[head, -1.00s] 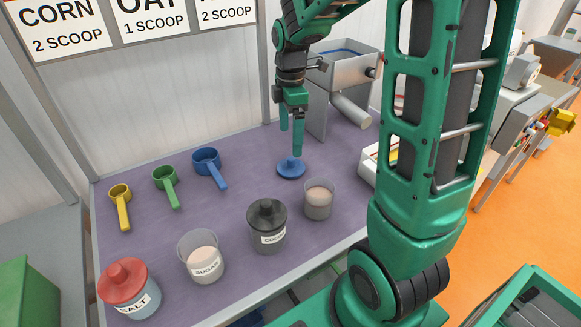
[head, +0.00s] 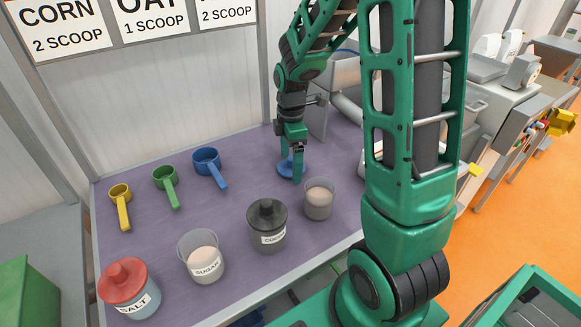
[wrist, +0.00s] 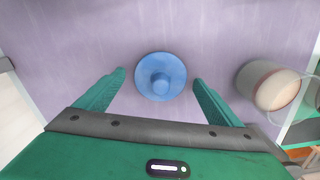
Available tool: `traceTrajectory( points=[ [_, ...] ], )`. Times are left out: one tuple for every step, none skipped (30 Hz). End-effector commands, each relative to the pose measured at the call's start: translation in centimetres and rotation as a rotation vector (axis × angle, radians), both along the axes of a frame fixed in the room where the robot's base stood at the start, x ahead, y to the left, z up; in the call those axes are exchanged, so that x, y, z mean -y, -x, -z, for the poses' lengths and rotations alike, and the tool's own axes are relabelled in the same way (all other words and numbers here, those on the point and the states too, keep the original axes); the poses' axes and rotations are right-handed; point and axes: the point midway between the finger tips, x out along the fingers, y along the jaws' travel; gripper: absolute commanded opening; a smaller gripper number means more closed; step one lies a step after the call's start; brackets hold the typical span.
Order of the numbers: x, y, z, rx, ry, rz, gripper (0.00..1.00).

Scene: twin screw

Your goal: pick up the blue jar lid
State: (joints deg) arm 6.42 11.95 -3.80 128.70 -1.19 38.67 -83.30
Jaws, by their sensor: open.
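The blue jar lid (head: 285,168) lies on the purple mat beside an open jar of pale powder (head: 319,200). In the head view my gripper (head: 291,166) is low at the lid and partly covers it. In the wrist view the round lid with its raised knob (wrist: 161,78) sits between the two green fingertips of my gripper (wrist: 159,75), with a gap on each side. My gripper is open and holds nothing. The exact height of the fingertips over the mat is hard to tell.
Along the front stand a black-lidded jar (head: 267,226), an open sugar jar (head: 201,256) and a red-lidded salt jar (head: 129,287). Yellow (head: 121,204), green (head: 167,186) and blue scoops (head: 209,166) lie at left. A grey metal machine (head: 343,88) stands behind. The mat's middle is clear.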

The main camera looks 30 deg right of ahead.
Motion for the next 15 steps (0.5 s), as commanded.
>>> traceTrajectory(
  points=[
    [0.0, -0.01, -0.02, 0.0, 0.0, 0.0, 0.88],
    [0.0, -0.01, -0.03, 0.0, 0.0, 0.0, 0.88],
    [0.01, -0.01, -0.03, 0.0, 0.0, 0.0, 0.81],
    [0.01, -0.02, -0.03, 0.0, 0.0, 0.0, 0.74],
    [0.02, -0.02, -0.04, 0.0, 0.0, 0.0, 0.67],
    [0.02, -0.02, -0.04, 0.0, 0.0, 0.0, 0.57],
    [0.02, -0.02, -0.04, 0.0, 0.0, 0.0, 0.5],
    [0.02, -0.02, -0.05, 0.001, 0.0, 0.0, 0.45],
    [0.02, -0.02, -0.05, 0.0, 0.0, 0.0, 0.45],
    [0.02, -0.03, -0.05, 0.001, 0.0, 0.0, 0.45],
    [0.02, -0.03, -0.05, 0.001, 0.0, 0.0, 0.45],
    [0.02, -0.03, -0.06, 0.001, 0.0, 0.0, 0.45],
    [0.02, -0.03, -0.06, 0.001, 0.0, 0.0, 0.45],
    [0.02, -0.03, -0.06, 0.001, 0.0, 0.0, 0.44],
    [0.02, -0.03, -0.06, 0.001, 0.0, 0.0, 0.44]
  ],
)
